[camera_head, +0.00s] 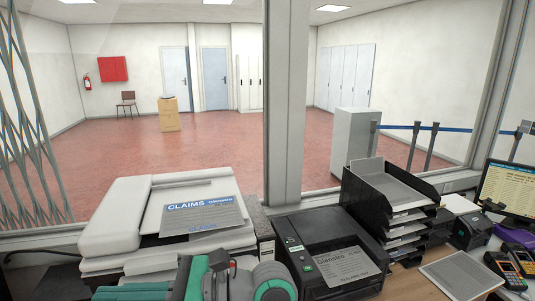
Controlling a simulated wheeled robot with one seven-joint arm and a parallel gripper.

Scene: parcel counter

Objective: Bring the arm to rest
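I see no fingers of my gripper in the head view, so whether it is open or shut does not show. The task names no object. In front of me is a parcel counter with a window behind it. A black label printer (300,268) stands on the counter near the bottom middle, with a printed sheet (347,267) on it.
A white flatbed machine (113,220) with a claims folder (202,216) lies left of the window post (285,100). A black tray stack (372,203) stands right. Further right are a monitor (508,190), card terminals (513,268) and a paper stack (460,275).

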